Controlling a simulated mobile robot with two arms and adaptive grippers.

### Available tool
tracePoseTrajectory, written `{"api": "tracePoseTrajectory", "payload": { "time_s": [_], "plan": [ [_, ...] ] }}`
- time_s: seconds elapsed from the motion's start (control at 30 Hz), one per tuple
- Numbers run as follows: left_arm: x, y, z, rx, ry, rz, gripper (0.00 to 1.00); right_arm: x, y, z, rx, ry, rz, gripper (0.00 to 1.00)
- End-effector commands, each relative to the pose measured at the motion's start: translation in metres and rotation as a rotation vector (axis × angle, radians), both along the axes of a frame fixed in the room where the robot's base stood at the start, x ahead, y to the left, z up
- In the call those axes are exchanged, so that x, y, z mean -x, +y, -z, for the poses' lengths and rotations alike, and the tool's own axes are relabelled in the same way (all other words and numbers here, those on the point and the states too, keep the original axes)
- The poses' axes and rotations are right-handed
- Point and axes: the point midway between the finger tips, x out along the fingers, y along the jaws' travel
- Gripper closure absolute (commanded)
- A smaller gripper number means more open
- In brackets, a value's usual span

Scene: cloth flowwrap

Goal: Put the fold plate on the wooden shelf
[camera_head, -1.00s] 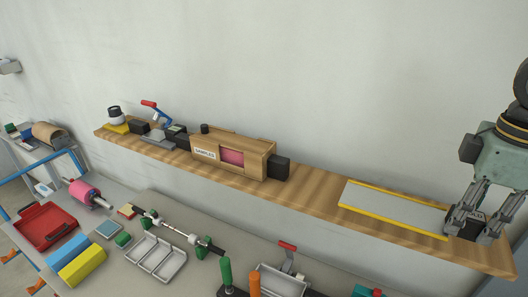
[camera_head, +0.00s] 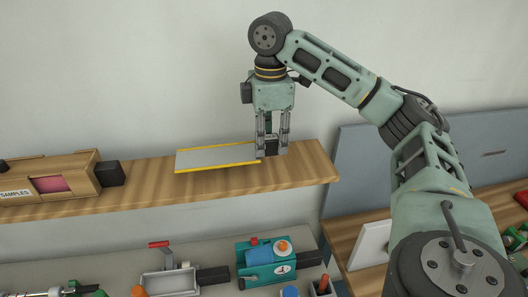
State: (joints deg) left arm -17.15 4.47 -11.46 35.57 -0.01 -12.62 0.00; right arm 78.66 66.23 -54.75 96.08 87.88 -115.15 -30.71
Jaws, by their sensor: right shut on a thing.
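The fold plate (camera_head: 215,157), a flat grey plate with yellow edges, lies on the wooden shelf (camera_head: 150,195) toward its right part. My right gripper (camera_head: 271,150) comes down from above at the plate's right end. Its fingers are shut on the plate's dark end block, which they partly hide. The plate looks level and at the shelf surface; I cannot tell whether all of it touches. My left gripper is not in view.
A wooden samples box (camera_head: 50,175) with a dark block beside it stands on the shelf to the left. A teal device (camera_head: 275,262) and a grey tray (camera_head: 168,283) sit on the bench below. A grey panel (camera_head: 360,160) stands right of the shelf.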

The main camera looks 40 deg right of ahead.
Motion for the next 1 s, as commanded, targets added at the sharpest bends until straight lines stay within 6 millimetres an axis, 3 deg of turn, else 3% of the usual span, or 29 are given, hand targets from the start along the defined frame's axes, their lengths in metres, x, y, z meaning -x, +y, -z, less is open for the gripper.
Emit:
{"api": "tracePoseTrajectory", "payload": {
  "time_s": [0.1, 0.23, 0.47, 0.6, 0.97, 1.0],
  "plan": [
    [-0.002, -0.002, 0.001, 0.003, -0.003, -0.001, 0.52, -0.018, -0.004, 0.012, -0.003, 0.001, -0.001, 1.0],
    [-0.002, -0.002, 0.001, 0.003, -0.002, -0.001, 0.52, -0.026, -0.008, 0.017, -0.001, 0.001, -0.001, 1.0],
    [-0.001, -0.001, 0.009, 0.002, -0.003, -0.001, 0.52, -0.026, -0.008, 0.041, -0.002, 0.003, -0.001, 1.0],
    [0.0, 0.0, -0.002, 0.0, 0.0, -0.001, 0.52, -0.025, -0.009, 0.053, 0.001, 0.002, 0.0, 1.0],
    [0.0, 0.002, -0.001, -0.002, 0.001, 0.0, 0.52, -0.026, -0.008, 0.058, 0.0, 0.0, 0.0, 1.0],
    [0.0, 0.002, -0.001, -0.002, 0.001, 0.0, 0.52, -0.026, -0.008, 0.059, 0.0, 0.0, 0.0, 0.72]
  ]
}}
